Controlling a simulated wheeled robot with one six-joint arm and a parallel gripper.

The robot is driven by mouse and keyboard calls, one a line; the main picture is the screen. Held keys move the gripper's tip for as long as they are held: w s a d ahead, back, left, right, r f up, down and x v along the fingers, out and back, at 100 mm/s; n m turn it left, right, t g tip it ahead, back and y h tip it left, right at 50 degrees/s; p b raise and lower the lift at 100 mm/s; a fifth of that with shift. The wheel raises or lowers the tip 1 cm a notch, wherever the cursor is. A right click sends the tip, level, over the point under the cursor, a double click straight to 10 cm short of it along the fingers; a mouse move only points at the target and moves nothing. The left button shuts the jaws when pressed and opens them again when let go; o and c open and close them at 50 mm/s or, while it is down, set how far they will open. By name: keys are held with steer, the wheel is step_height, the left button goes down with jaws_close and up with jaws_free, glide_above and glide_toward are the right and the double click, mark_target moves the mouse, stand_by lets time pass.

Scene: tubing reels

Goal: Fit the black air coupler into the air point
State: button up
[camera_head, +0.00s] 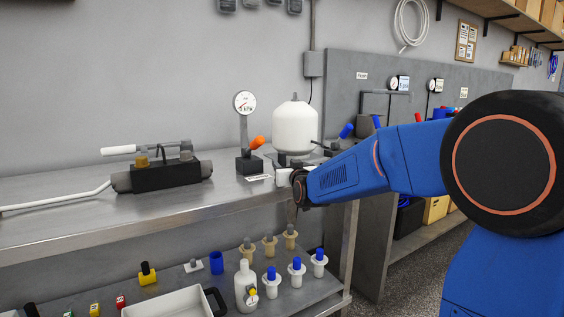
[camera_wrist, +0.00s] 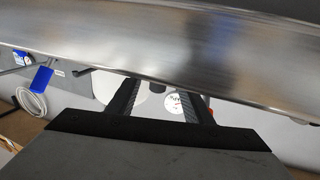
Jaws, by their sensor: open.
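My gripper (camera_head: 284,172) is at the front edge of the steel bench, in front of the white tank. In the wrist view its two dark fingers (camera_wrist: 161,103) are apart and nothing is seen held between them. A white round shape and a round white dial show behind them. I cannot pick out the black air coupler for certain. A small black-topped piece (camera_head: 30,309) at the lower left of the under-shelf is cut off by the frame. Dark fittings stand at the tank's foot, partly behind my gripper. I cannot tell which fitting is the air point.
The bench (camera_head: 70,222) carries a hand pump (camera_head: 165,175), a pressure gauge (camera_head: 245,102), an orange-handled valve (camera_head: 250,162) and the white tank (camera_head: 295,127). The shelf below holds a white tray (camera_head: 165,304), a bottle (camera_head: 245,283) and several blue- and tan-topped fittings. Bare bench lies right of the pump.

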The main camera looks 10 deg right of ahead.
mark_target(282, 162)
steer(key=shift+w, duration=1.35)
jaws_close()
steer(key=shift+r, duration=0.1)
